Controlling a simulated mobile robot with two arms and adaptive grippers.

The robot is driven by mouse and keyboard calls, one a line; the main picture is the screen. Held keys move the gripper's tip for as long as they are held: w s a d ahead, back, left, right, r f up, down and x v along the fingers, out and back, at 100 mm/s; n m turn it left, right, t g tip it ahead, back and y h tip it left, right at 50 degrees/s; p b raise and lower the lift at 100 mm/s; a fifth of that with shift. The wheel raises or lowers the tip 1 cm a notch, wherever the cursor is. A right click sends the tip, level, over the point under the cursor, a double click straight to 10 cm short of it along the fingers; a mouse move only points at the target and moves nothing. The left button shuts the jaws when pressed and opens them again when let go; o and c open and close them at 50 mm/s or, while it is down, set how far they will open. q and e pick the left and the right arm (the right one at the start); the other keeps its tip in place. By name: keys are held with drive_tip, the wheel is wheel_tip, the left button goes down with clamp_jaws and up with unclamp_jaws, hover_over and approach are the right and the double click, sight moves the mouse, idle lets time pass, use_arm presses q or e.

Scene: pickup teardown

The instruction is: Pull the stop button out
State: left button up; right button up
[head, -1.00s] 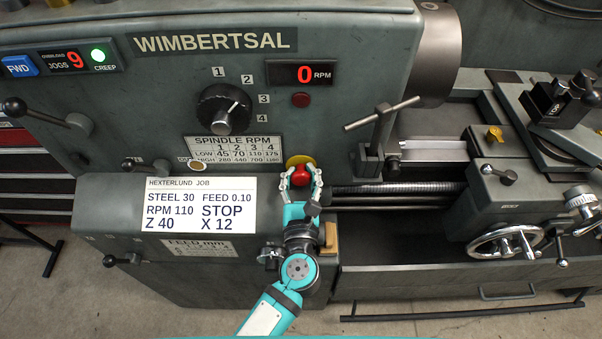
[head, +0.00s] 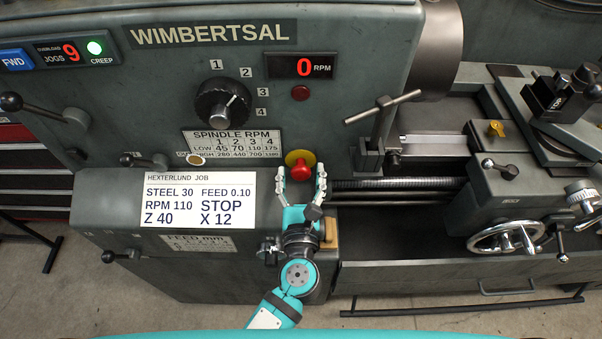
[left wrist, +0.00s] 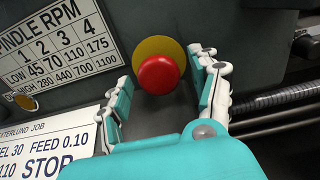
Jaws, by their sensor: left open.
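The stop button is a red mushroom head (head: 300,171) on a yellow disc (head: 299,157), on the dark grey lathe front. In the left wrist view the red button (left wrist: 158,75) shows in front of its yellow disc (left wrist: 160,48). My left gripper (head: 301,180) is open just below the button, with one finger on each side. In the left wrist view its fingers (left wrist: 165,85) stand apart, with a gap between each of them and the red head. Nothing is held. My right gripper is not in view.
A white job card (head: 198,199) is left of my gripper. The spindle RPM dial (head: 222,103) and plate (head: 232,142) are above left. A T-handled lever (head: 382,108) stands up at the right, and the lead screw (head: 400,183) runs right from beside the button.

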use_arm(q)
drive_tip(key=s, duration=1.1)
drive_tip(key=shift+s, duration=0.35)
